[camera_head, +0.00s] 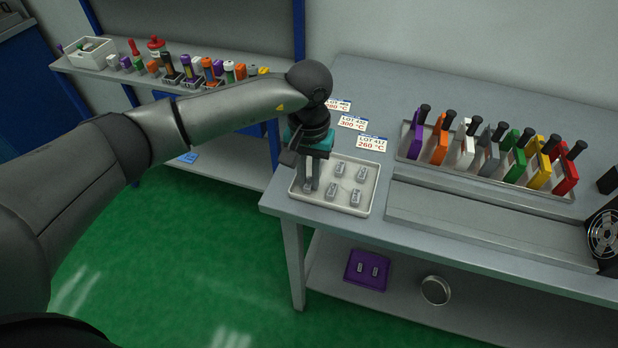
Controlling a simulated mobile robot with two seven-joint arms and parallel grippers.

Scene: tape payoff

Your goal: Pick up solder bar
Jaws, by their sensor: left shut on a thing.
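My left gripper (309,181) points down over the left part of a white tray (369,204) at the left end of the workbench. It is shut on a small grey solder bar (308,188), which is partly hidden by the fingers. I cannot tell whether that bar still touches the tray floor. My right gripper is not in view.
Label cards (371,143) lie behind the tray. A rack (487,183) of coloured handled tools stands to the right, with a fan (604,234) at the far right. A purple tray (367,271) and a round tin (435,290) sit on the lower shelf.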

